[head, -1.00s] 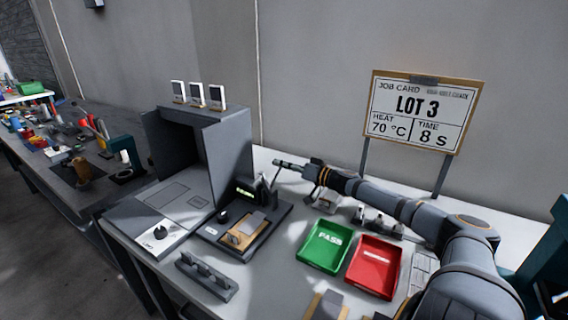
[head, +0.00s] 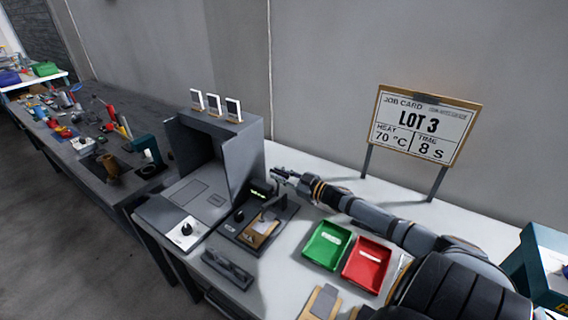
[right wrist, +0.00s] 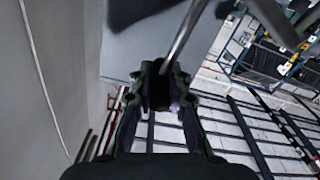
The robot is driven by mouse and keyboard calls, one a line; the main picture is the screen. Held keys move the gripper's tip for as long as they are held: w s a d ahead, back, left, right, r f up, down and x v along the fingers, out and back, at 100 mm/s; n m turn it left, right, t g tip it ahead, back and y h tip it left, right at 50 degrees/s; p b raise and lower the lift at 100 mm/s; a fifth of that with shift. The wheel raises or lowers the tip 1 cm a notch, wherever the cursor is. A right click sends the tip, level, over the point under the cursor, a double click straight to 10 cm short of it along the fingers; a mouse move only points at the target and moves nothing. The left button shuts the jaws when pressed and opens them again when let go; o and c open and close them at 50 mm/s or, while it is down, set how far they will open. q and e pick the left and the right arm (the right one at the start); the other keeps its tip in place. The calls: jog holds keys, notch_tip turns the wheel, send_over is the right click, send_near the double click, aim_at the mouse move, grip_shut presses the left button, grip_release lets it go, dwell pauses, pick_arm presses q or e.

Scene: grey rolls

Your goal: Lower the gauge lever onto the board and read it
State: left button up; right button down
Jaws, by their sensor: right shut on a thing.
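A tan board (head: 263,229) with a grey patch lies on the base. My right gripper (head: 276,177) is raised just behind and right of the display. In the right wrist view its fingers (right wrist: 158,92) are shut on a dark knob, with a metal rod, the gauge lever (right wrist: 184,36), running up beside it. The lever is held up, apart from the board. My left gripper is not in view.
An open grey chamber (head: 245,160) with a control knob stands left of the gauge. A green tray (head: 312,254) and a red tray (head: 352,277) are to the right. A dark slotted rack (head: 226,268) is in front. A job card (head: 424,126) reads LOT 3, 70 °C, 8 s.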

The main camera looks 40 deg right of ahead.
jog(key=shift+s+a+n+p, duration=0.15)
jog(key=shift+a+n+p, duration=0.25)
jog(key=shift+a+n, duration=0.2)
jog(key=shift+s+a+f+p, duration=0.2)
jog(key=shift+a+p, duration=0.15)
jog(key=shift+a, duration=0.2)
jog(key=shift+f, duration=0.1)
jog(key=c, duration=1.3)
grip_release()
jog(key=v, duration=0.7)
jog(key=shift+s, duration=0.25)
